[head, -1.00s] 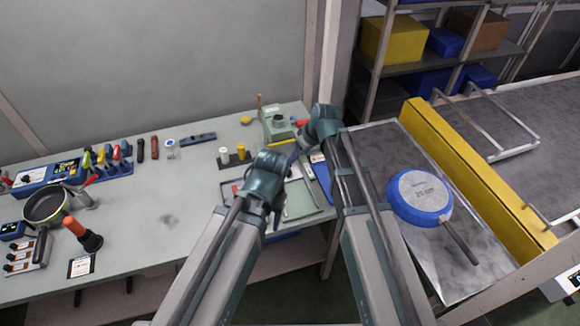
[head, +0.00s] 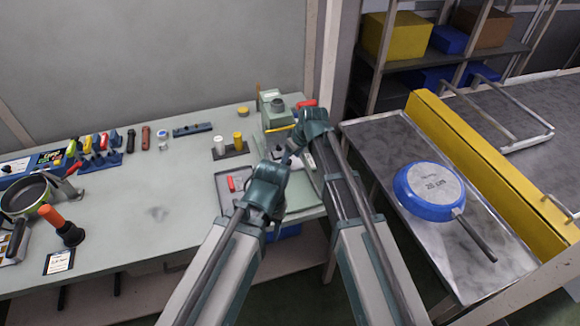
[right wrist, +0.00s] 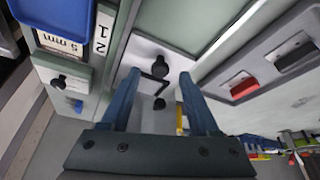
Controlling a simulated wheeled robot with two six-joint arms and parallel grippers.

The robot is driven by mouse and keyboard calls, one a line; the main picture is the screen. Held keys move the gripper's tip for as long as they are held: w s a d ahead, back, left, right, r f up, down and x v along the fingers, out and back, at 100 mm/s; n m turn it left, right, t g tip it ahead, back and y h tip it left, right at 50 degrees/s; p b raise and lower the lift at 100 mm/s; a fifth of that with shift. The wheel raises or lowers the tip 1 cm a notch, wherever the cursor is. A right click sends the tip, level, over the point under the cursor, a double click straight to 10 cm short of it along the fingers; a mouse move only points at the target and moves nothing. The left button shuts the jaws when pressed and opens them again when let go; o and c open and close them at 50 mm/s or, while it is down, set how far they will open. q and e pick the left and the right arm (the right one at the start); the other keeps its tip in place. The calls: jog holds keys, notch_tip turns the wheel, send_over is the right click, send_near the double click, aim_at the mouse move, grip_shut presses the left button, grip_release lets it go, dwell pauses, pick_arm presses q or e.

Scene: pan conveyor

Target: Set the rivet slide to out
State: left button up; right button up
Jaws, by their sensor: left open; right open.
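In the right wrist view, a pale panel carries a black knob (right wrist: 160,68) and a bent black part just below it. I cannot tell for sure which part is the rivet slide, and no "out" mark is readable. My right gripper (right wrist: 158,80) is open, its two blue fingers on either side of the knob, with nothing visibly gripped. In the head view my right gripper (head: 298,142) is over the right end of the bench, partly hidden by my arms. My left gripper (head: 270,192) is lower, over the bench's front part, its fingers mostly hidden.
A grey tray (head: 222,178) with a red piece is left of my left gripper. A green-grey machine (head: 276,105) stands behind my right gripper. A blue pan (head: 428,190) lies upside down on the metal table at right. The bench (head: 150,190) has clear room at its middle.

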jog(key=shift+b+x, duration=0.45)
jog(key=shift+x, duration=0.5)
jog(key=shift+r, duration=0.1)
grip_shut()
dwell(0.6)
